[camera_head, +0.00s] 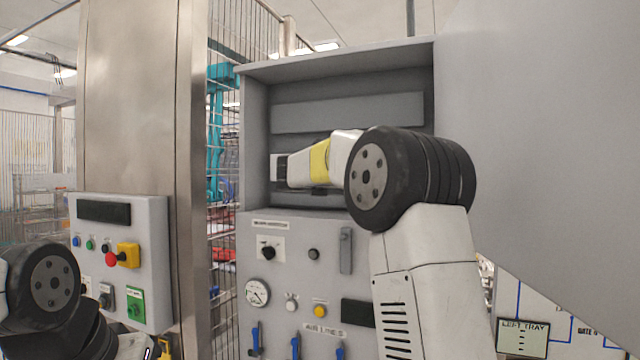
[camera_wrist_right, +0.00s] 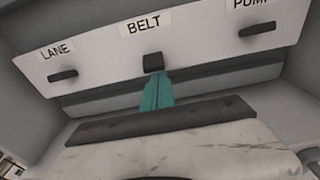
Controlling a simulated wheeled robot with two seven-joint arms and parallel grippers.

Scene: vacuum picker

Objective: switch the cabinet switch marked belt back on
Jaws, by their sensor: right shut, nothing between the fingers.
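In the right wrist view, the belt switch (camera_wrist_right: 153,62) is a small dark block under the label BELT (camera_wrist_right: 143,24) on a pale panel. It looks narrower and taller than the switches beside it. My right gripper (camera_wrist_right: 157,80), with teal fingers, is shut and empty. Its tips are right at the lower edge of the belt switch; I cannot tell whether they touch. In the head view, my right arm reaches into the open upper part of the grey cabinet (camera_head: 254,140), and its wrist hides the switches. My left arm shows at lower left, but its gripper is not visible.
The lane switch (camera_wrist_right: 62,76) and pump switch (camera_wrist_right: 257,29) are wide dark bars on either side. The cabinet door (camera_head: 540,130) stands open at right. A control box (camera_head: 150,230) hangs at left.

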